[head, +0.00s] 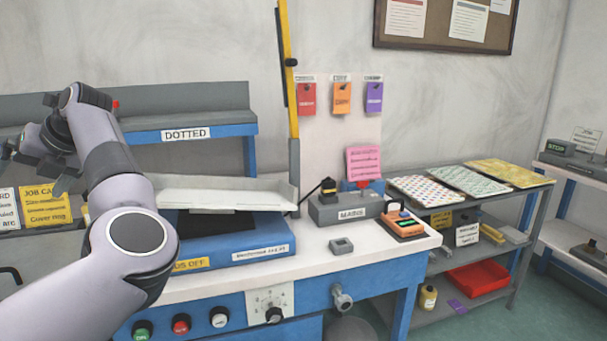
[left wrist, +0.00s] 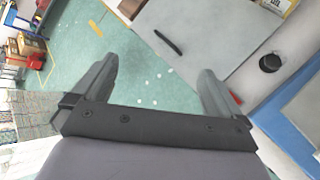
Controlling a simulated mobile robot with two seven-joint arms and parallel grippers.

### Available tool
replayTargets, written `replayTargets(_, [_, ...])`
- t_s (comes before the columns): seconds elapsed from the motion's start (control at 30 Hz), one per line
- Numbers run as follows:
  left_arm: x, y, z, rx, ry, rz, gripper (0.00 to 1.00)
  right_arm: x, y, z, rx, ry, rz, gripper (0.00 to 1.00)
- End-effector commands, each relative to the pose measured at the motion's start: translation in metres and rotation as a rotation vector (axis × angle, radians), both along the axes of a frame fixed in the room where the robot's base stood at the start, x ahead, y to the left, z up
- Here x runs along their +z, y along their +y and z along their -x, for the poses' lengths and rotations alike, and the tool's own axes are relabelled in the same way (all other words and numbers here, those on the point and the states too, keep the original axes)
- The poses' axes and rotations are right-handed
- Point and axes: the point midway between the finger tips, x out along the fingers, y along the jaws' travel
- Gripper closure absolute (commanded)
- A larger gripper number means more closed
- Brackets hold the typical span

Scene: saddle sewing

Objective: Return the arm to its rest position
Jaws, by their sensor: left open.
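My left arm (head: 110,190) comes in from the lower left of the head view and bends up toward the shelf marked DOTTED. Its wrist is at the far left, in front of the shelf and above the bench. In the left wrist view my left gripper (left wrist: 155,75) has its two dark fingers wide apart, with nothing between them. Beyond the fingers I see green floor (left wrist: 135,75) and a grey surface (left wrist: 205,35) with a thin black object (left wrist: 167,41) on it. My right gripper is in neither view.
The blue and white bench (head: 375,265) holds a blue machine base (head: 230,245), a grey block marked with a label (head: 345,208) and an orange handheld device (head: 402,224). A yellow upright (head: 288,80) rises behind. A rack with patterned sheets (head: 463,180) stands right.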

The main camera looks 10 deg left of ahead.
Motion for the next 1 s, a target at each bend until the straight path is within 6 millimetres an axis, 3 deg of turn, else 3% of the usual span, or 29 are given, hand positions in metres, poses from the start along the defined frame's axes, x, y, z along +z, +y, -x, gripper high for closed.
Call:
replayTargets(0.1, [-0.007,0.025,0.019,0.031,0.146,-0.218,0.00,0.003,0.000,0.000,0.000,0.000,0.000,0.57])
replayTargets(0.2, [-0.004,0.038,0.030,0.029,0.269,-0.402,0.00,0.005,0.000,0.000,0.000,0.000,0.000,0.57])
replayTargets(0.33, [0.003,0.041,0.034,-0.009,0.436,-0.635,0.00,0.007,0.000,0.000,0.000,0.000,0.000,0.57])
replayTargets(0.47, [0.008,0.031,0.027,-0.085,0.608,-0.860,0.00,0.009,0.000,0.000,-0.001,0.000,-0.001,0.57])
replayTargets(0.63, [0.002,0.000,0.005,-0.237,0.837,-1.136,0.00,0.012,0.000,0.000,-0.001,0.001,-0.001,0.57])
replayTargets(0.77, [-0.017,-0.035,-0.016,-0.391,1.009,-1.329,0.00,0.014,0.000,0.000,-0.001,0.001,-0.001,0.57])
replayTargets(0.87, [-0.043,-0.067,-0.032,-0.531,1.136,-1.465,0.00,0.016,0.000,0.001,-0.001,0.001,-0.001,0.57])
replayTargets(1.0, [-0.093,-0.117,-0.046,-0.754,1.304,-1.633,0.00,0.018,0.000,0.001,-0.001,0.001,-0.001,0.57])
